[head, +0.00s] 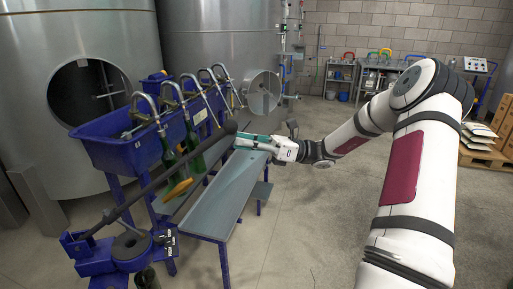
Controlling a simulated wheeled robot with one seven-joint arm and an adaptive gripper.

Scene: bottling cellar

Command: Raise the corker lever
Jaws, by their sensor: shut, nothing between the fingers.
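The corker lever (150,187) is a long dark bar. It slants from the blue corker (97,258) at the lower left up to the right, ending in a black ball knob (231,127). My gripper (240,141), white with teal parts, is at the right of the lever's knob end, just below and beside the knob. It is shut and holds nothing. Whether its tips touch the lever cannot be told from this one view. The corker's base is partly cut off by the picture's edge.
A blue filler trough (105,150) with several curved metal spouts stands behind the lever. Green bottles (192,138) hang below it. A grey bench top (222,195) lies under my gripper. Steel tanks (215,50) stand behind.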

